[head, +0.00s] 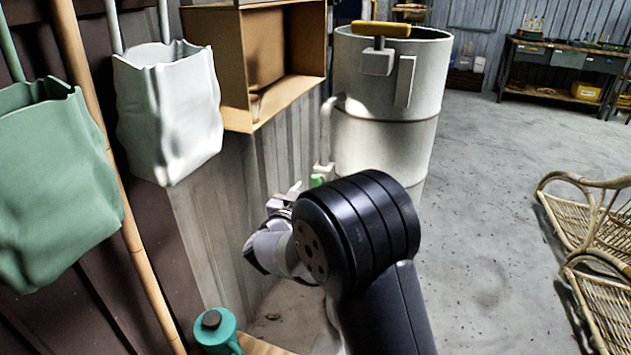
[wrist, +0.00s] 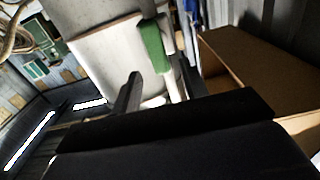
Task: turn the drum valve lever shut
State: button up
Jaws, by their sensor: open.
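The drum (head: 385,125) is a tall pale cylinder behind my arm in the head view; its pale wall also shows in the wrist view (wrist: 105,60). A small green lever (head: 318,180) sits low at its left side, below a pale pipe, partly hidden by my arm. In the wrist view the green lever (wrist: 153,47) stands ahead of my gripper (wrist: 158,83), with a pale stem running down between the dark fingers. The fingers are apart. I cannot tell whether they touch it. In the head view my gripper (head: 287,198) is just left of the lever.
A yellow-handled fitting (head: 381,29) is on the drum's top rim. An open cardboard box (head: 270,60) is left of the drum. White (head: 170,110) and green (head: 55,185) bags hang at left. Rattan frames (head: 595,250) lie right; floor between is clear.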

aim_at(314, 183)
jog(key=x, duration=0.5)
jog(key=shift+w+d, duration=0.1)
jog(key=shift+w, duration=0.1)
jog(key=shift+c, duration=0.5)
grip_shut()
